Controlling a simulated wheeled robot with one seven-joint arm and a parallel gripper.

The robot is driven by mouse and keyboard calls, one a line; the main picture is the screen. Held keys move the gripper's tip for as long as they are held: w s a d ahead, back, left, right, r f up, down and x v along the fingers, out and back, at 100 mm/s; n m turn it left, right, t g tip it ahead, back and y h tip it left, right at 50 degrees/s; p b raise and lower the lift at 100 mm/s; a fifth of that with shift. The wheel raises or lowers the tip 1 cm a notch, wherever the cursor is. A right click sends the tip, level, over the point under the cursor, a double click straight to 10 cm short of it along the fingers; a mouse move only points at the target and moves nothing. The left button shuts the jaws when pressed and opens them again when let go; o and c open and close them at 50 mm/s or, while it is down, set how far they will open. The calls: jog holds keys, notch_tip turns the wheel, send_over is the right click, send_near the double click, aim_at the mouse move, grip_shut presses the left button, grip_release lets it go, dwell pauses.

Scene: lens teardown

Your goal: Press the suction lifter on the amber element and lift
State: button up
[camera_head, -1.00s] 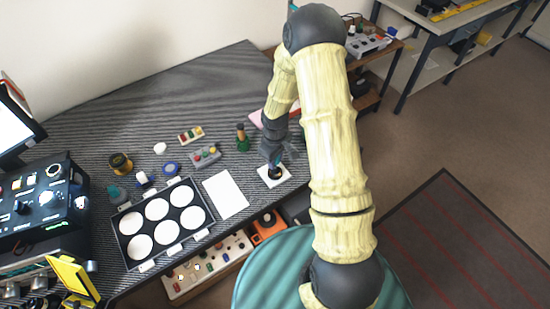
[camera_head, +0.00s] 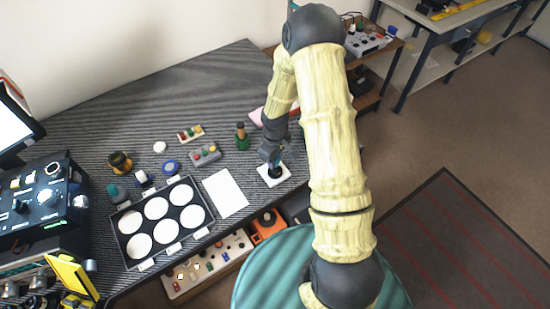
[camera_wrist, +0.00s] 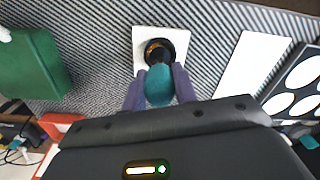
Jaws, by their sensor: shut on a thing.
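My gripper (camera_wrist: 158,88) is shut on the suction lifter, whose teal bulb (camera_wrist: 159,86) shows between the fingers in the wrist view. Just beyond the bulb, a dark ring (camera_wrist: 168,44) with an amber-brown middle (camera_wrist: 157,52) sits on a white square pad (camera_wrist: 142,40). The bulb overlaps the ring's near edge in this view; I cannot tell whether the lifter's cup touches the amber part. In the head view my gripper (camera_head: 273,160) is right over the white pad (camera_head: 284,174) near the desk's front edge.
A white sheet (camera_head: 225,194) and a black tray with white round pads (camera_head: 118,222) lie left of the pad. A large green block (camera_wrist: 30,65) is at left in the wrist view.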

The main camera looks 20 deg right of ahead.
jog(key=shift+r, duration=0.1)
dwell(0.7)
jog(key=shift+r+p, duration=4.5)
jog(key=shift+r, duration=0.9)
